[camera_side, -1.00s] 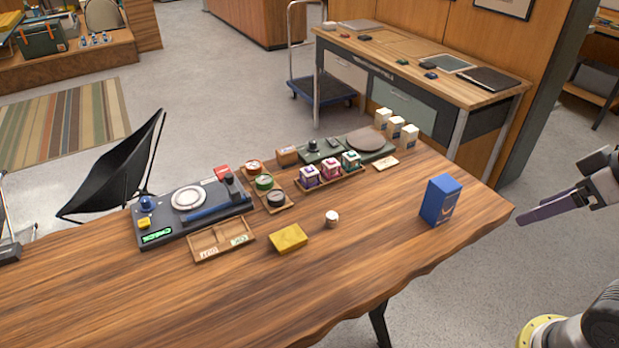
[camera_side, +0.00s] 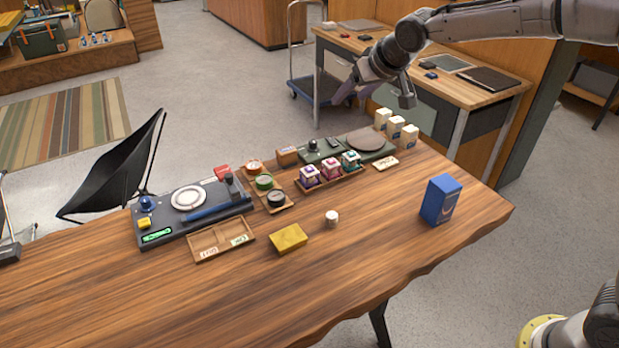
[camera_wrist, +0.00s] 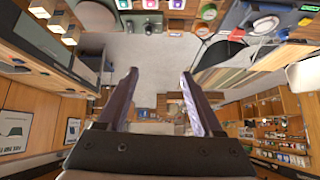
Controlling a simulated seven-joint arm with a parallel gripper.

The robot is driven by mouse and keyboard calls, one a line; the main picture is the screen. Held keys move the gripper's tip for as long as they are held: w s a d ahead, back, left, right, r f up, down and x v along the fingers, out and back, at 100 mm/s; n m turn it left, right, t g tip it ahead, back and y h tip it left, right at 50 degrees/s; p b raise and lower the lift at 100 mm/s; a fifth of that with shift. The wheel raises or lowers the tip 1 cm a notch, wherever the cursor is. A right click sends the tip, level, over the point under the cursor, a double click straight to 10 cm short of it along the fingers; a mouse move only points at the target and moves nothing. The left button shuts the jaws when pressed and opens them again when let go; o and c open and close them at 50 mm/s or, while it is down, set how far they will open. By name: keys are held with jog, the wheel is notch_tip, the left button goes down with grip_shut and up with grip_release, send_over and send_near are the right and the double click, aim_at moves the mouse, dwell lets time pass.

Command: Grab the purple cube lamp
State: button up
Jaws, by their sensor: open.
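The purple cube lamp (camera_side: 309,176) stands upright at the left end of a small wooden tray (camera_side: 338,183) on the table. A pink cube lamp (camera_side: 331,168) and a teal one (camera_side: 351,161) share the tray to its right. In the wrist view the purple lamp (camera_wrist: 176,4) shows at the top edge, partly cut off. My gripper (camera_side: 352,97) is raised in the air beyond the table's far edge, well apart from the lamps. Its two fingers (camera_wrist: 160,74) are spread in the wrist view, with nothing between them.
Round tins (camera_side: 264,183) stand left of the lamps. A green board (camera_side: 335,150) lies behind them, and white cartons (camera_side: 396,128) stand to the right. A blue box (camera_side: 440,200), a white jar (camera_side: 332,217) and a yellow block (camera_side: 288,238) are nearer. The front tabletop is mostly clear.

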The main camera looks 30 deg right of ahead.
jog(key=w+a+f+g, duration=0.1)
jog(key=w+a+f, duration=0.25)
jog(key=f, duration=0.45)
jog(key=n+g, duration=0.1)
send_near(311, 170)
jog(key=x, duration=0.5)
jog(key=shift+w+f, duration=0.15)
jog(key=shift+f, duration=0.1)
jog(key=shift+x, duration=3)
grip_shut()
jog(key=shift+r, duration=0.1)
